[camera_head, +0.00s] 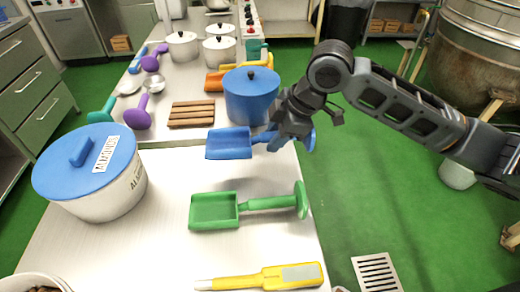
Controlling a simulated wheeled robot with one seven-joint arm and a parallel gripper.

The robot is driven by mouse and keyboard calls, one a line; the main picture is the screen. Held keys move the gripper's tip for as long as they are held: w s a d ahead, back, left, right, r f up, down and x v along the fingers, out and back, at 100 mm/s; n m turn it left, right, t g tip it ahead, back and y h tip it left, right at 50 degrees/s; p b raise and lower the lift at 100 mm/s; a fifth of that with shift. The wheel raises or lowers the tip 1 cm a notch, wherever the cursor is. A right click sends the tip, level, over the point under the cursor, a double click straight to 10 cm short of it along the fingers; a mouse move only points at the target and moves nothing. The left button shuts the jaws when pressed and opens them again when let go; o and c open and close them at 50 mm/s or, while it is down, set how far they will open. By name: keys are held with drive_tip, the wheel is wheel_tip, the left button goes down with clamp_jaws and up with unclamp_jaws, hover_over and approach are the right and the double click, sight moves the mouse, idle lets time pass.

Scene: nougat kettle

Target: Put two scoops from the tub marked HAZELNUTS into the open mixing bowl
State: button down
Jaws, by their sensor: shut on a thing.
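My gripper (278,137) is shut on the handle of a blue scoop (229,144), at the right edge of the steel table. The scoop's pan points left; I cannot tell whether it rests on the table or is lifted. A white tub with a blue lid (60,160) stands at the left; its label appears to read ALMONDS. A container with dark contents (22,279) is cut off at the bottom left corner, no marking visible. I cannot make out a tub marked HAZELNUTS or clearly identify the open mixing bowl.
A green scoop (214,210) and a yellow-handled tool (290,276) lie in front. Behind are a blue lidded pot (251,102), a wooden rack (192,113), purple-handled utensils (137,118) and white lidded pots (219,51). Green floor lies open at the right, with a drain grate (376,272).

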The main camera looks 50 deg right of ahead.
drive_tip(key=s+d+r, duration=0.2)
drive_tip(key=s+d+r+b, duration=0.1)
drive_tip(key=s+d+r, duration=0.1)
drive_tip(key=s+d, duration=0.1)
drive_tip(key=shift+s+d+r, duration=0.15)
drive_tip(key=shift+r, duration=0.15)
drive_tip(key=shift+s+d+r, duration=0.1)
drive_tip(key=shift+d+r, duration=0.05)
drive_tip(key=shift+r, duration=0.55)
drive_tip(key=shift+r+p, duration=1.4)
drive_tip(key=shift+r, duration=0.45)
